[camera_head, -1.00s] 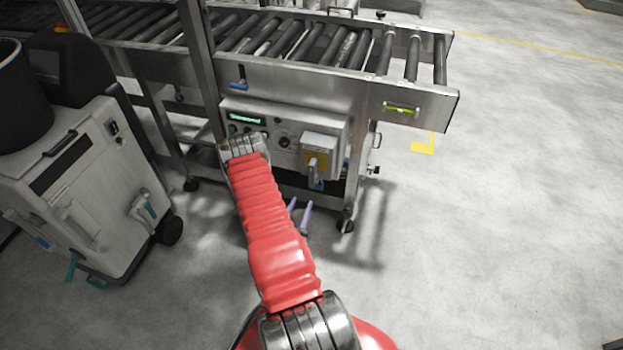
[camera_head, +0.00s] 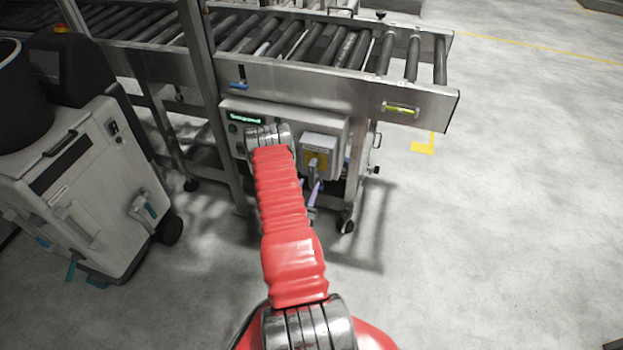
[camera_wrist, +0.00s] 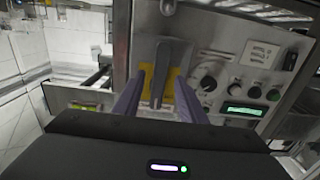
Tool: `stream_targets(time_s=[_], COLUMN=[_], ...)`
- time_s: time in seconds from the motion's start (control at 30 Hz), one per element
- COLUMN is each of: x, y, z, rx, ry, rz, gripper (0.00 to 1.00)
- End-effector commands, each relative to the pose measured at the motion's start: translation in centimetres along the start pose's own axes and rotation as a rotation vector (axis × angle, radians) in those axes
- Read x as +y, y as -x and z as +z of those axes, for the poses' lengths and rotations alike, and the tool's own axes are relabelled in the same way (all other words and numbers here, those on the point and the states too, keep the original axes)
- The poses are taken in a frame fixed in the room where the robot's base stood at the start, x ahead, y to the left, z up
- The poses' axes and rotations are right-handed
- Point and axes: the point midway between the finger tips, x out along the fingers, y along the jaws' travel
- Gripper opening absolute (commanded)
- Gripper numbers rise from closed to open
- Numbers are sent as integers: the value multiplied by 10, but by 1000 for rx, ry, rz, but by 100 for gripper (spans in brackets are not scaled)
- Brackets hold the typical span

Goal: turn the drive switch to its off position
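The drive switch (camera_head: 320,145) is a light grey box with a yellow plate and a grey lever, on the right of the control panel under the conveyor. In the wrist view its grey lever (camera_wrist: 163,72) stands in front of the yellow plate. My gripper (camera_head: 315,186) has purple fingers and is just below the switch in the head view. In the wrist view my gripper (camera_wrist: 163,78) is open, one finger on each side of the lever, with gaps showing. I cannot tell whether a finger touches it. My arm hides part of the panel.
The control panel carries a green display (camera_head: 244,118) and a dark round knob (camera_wrist: 208,83). The roller conveyor (camera_head: 300,80) overhangs it, with a metal leg (camera_head: 205,80) to the left. A wheeled grey machine (camera_head: 85,180) stands at the left. The floor at right is clear.

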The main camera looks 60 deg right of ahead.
Motion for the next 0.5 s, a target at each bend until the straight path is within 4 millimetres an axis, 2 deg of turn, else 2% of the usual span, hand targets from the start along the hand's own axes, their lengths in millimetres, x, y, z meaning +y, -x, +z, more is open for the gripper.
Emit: stream_targets(time_s=[0.23, 0.5], x=[0, 0], y=[-35, -48], z=[0, 0], rx=[1, 0], ry=[-2, 0], rz=[1, 0], gripper=[38, 38])
